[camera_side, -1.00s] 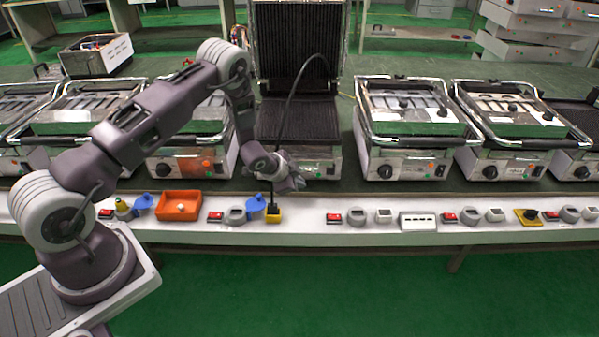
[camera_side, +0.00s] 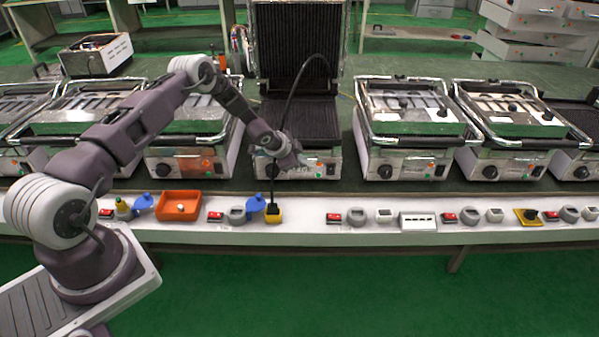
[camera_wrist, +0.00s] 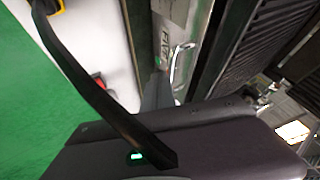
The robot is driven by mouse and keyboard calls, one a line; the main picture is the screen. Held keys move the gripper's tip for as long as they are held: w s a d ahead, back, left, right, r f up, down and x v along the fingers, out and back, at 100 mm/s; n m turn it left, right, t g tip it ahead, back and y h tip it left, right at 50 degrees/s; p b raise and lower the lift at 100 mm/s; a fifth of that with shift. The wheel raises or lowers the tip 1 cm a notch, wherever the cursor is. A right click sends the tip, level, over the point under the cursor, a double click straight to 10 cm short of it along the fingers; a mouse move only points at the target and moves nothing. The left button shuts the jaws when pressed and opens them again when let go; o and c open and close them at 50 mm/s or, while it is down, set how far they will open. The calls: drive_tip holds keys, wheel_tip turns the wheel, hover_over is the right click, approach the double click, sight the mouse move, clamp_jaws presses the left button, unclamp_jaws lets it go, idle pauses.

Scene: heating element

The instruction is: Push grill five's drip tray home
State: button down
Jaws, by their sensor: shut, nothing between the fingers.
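Grill five stands at the centre of the bench with its lid up and its dark ribbed plate (camera_side: 300,118) showing. In the wrist view its metal front (camera_wrist: 176,22) carries the word FIVE. A bent bright metal loop (camera_wrist: 181,66) sticks out there; I cannot tell whether it belongs to the drip tray. The tray itself cannot be made out clearly. My gripper (camera_side: 301,164) is shut and empty, close in front of the grill's front face. It also shows in the wrist view (camera_wrist: 158,88), beside the loop. Contact cannot be told.
A black cable (camera_side: 285,105) arches from a yellow block (camera_side: 273,213) past my gripper. Closed grills (camera_side: 412,130) stand on both sides. An orange tray (camera_side: 180,205) and several switches line the white front ledge (camera_side: 310,230). The green floor in front is clear.

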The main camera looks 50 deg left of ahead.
drive_tip(key=shift+w+a+r, duration=0.2)
drive_tip(key=shift+w+a, duration=0.3)
drive_tip(key=shift+a, duration=0.3)
drive_tip(key=s+d+r, duration=0.4)
drive_tip(key=s+r, duration=0.2)
drive_tip(key=s, duration=0.3)
drive_tip(key=s+d+r+n+y, duration=0.2)
drive_tip(key=s+r+n, duration=0.1)
drive_tip(key=r, duration=1.4)
drive_tip(key=s+d+r+n+g, duration=0.15)
drive_tip(key=s+d+r, duration=0.35)
drive_tip(key=s+r, duration=0.55)
drive_tip(key=s+d+r+n+h, duration=0.1)
drive_tip(key=s+d, duration=0.4)
drive_tip(key=s, duration=0.6)
drive_tip(key=s+d+r+n+h, duration=0.1)
drive_tip(key=s+d, duration=0.3)
drive_tip(key=s, duration=0.8)
drive_tip(key=shift+s+d+r+n+g+h, duration=0.25)
drive_tip(key=shift+d+r+n+g, duration=0.25)
drive_tip(key=shift+r, duration=0.35)
